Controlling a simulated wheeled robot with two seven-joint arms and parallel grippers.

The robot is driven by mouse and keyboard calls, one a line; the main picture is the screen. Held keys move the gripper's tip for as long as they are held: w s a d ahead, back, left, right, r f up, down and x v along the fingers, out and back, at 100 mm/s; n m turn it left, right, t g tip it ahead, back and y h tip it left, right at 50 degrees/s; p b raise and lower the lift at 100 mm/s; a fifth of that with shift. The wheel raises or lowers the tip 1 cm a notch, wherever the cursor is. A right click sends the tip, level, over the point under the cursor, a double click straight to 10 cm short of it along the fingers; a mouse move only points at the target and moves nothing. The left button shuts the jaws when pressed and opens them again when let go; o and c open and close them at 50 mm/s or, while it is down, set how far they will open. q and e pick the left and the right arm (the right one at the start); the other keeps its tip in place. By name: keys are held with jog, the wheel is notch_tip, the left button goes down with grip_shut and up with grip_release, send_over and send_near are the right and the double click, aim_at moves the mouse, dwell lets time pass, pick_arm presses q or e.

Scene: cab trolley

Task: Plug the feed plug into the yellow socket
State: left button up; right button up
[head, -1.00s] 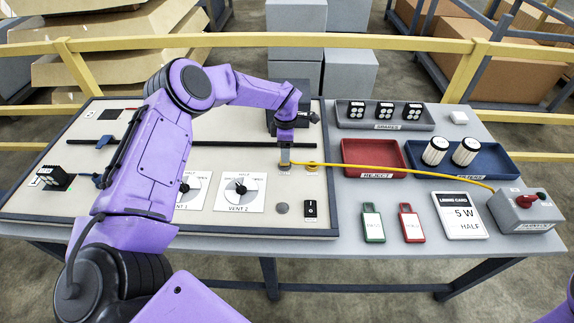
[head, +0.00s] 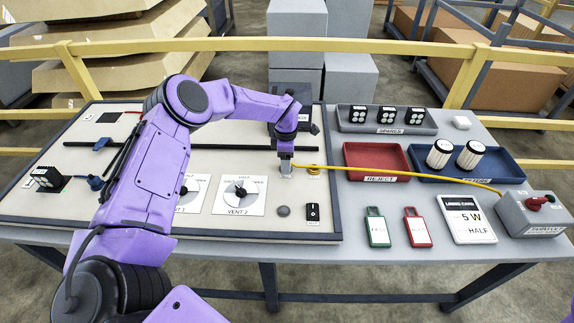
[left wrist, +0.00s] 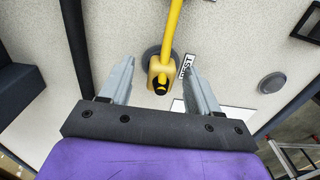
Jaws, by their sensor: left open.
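The feed plug (left wrist: 159,72) is a yellow block with a dark end on a yellow cable. In the left wrist view it is over a grey disc marked REST, between the spread fingers, with a gap on each side. My right gripper is not in view.
The cable (head: 420,176) runs right to a grey supply box (head: 535,214). A red reject tray (head: 376,160) and a blue tray (head: 493,169) are right of the panel. A black switch (head: 312,211) and grey button (head: 283,211) are in front.

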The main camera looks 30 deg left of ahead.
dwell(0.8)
pick_arm(q)
jog(key=shift+s, duration=0.1)
grip_shut()
jog(key=shift+r, duration=0.2)
